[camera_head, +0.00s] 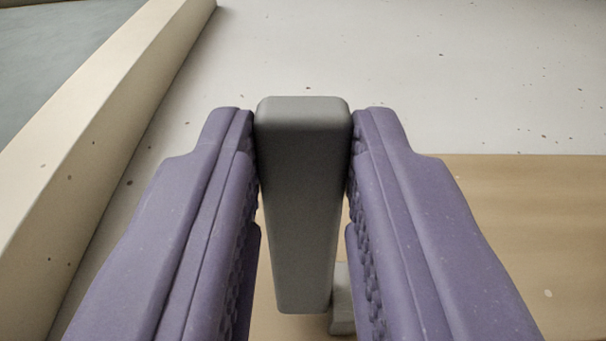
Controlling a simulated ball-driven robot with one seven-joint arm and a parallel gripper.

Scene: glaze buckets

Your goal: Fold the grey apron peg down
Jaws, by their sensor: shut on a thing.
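The grey apron peg (302,200) is a smooth grey bar with rounded edges in the middle of the view. My gripper (303,135) has two purple padded fingers, one on each side of the peg. Both fingers touch the peg's sides near its top end, so the gripper is shut on it. A small grey piece (343,300) shows behind the peg's lower end, mostly hidden by the right finger. I cannot tell how it joins the peg.
A tan board (540,230) lies behind the peg at the lower right. A pale speckled surface (450,70) fills the upper part. A cream beam or edge (100,130) runs diagonally at the left, with a grey-green area (50,50) beyond it.

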